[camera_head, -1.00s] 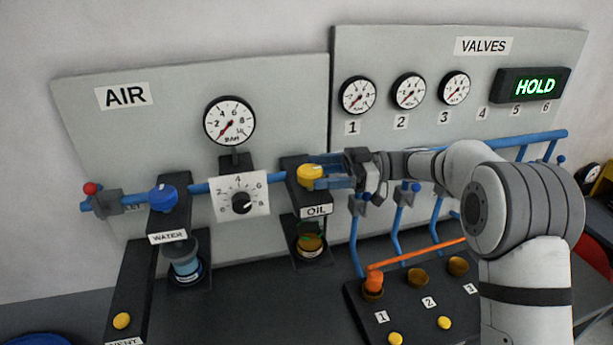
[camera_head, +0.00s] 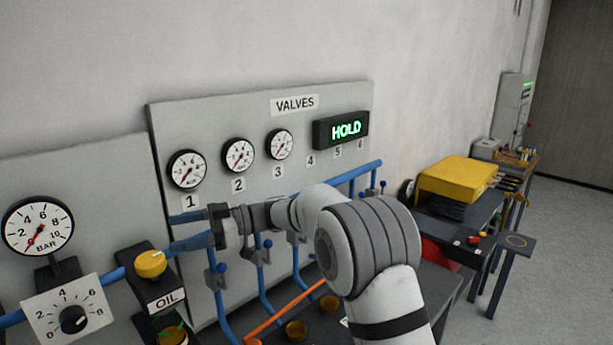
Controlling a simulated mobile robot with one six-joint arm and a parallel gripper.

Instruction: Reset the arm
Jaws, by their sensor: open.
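My gripper (camera_head: 176,232) is at the left centre of the head view, in front of the grey panels. Its two blue fingers are apart, with nothing seen between them. The yellow knob (camera_head: 150,263) above the OIL label is below and left of the fingertips and looks clear of them. My arm reaches in from the lower right, bent at a large grey joint, and covers part of the valve bench.
The VALVES panel (camera_head: 255,112) carries gauges and a green HOLD display (camera_head: 346,130). Blue pipes with small levers run below it, near my arm. An orange bar (camera_head: 285,312) lies low in front. A yellow case (camera_head: 456,180) stands on a bench at right, with open floor beyond.

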